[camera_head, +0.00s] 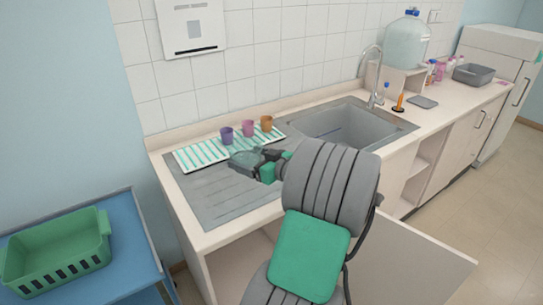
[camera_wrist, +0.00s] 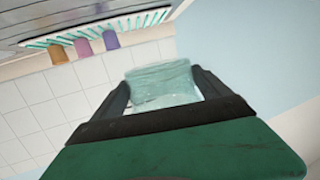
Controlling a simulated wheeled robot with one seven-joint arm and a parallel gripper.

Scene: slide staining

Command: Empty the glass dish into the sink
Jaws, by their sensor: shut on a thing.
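My gripper (camera_head: 264,158) is shut on the glass dish (camera_head: 243,157) and holds it over the sink's ribbed drainboard, close in front of the striped mat. In the wrist view the clear, greenish dish (camera_wrist: 161,83) sits between the two dark fingers of my gripper (camera_wrist: 163,95). I cannot tell whether there is liquid in it. The grey sink (camera_head: 345,124) has its basin to the right of the dish, and part of its near side is hidden by my arm. A curved tap (camera_head: 374,75) stands behind the basin.
A striped mat (camera_head: 192,157) bears a purple cup (camera_head: 226,135), a pink cup (camera_head: 248,128) and an orange cup (camera_head: 266,123). A large water bottle (camera_head: 406,41) stands behind right. A green basket (camera_head: 57,252) is on a blue cart at left. A cabinet door hangs open below.

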